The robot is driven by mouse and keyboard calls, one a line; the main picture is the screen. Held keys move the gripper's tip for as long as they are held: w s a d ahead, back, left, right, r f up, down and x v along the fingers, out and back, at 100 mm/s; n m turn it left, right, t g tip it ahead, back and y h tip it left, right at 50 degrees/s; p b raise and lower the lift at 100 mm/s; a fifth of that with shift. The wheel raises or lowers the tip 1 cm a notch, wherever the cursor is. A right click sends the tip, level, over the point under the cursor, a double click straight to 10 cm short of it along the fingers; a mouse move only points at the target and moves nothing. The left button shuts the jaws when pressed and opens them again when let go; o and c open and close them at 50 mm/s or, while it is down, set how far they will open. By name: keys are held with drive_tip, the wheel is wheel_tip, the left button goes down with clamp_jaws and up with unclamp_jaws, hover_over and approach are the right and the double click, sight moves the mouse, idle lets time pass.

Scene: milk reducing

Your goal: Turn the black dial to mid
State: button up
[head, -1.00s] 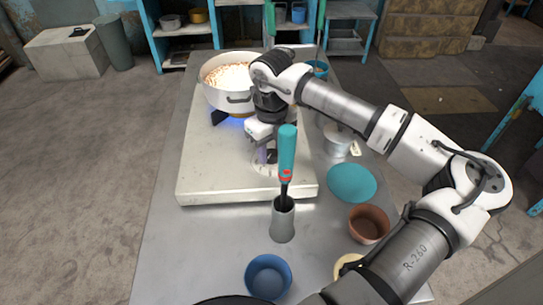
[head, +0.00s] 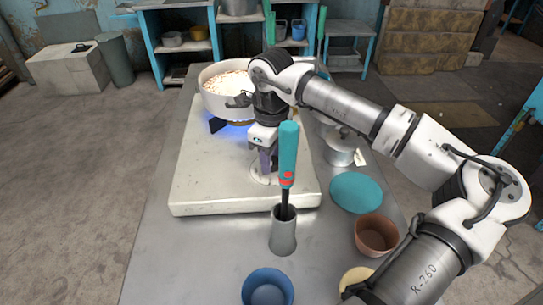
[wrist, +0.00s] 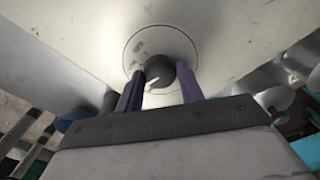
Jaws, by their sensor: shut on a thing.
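The white stove (head: 205,180) has a white pot (head: 222,104) over a blue flame (head: 236,129).
A teal-handled utensil stands in a grey holder (head: 283,236) in front of the gripper. A blue bowl (head: 267,290), brown bowl (head: 376,235), teal plate (head: 355,192) and metal pot (head: 340,155) stand nearby. The table's left front is clear.

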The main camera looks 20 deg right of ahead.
drive_tip(key=o, duration=1)
drive_tip(key=shift+r, duration=0.1)
wheel_tip(320, 180, up, 14)
drive_tip(key=shift+f+b, duration=0.1)
drive_tip(key=shift+b, duration=0.5)
drive_tip(key=shift+f, duration=0.1)
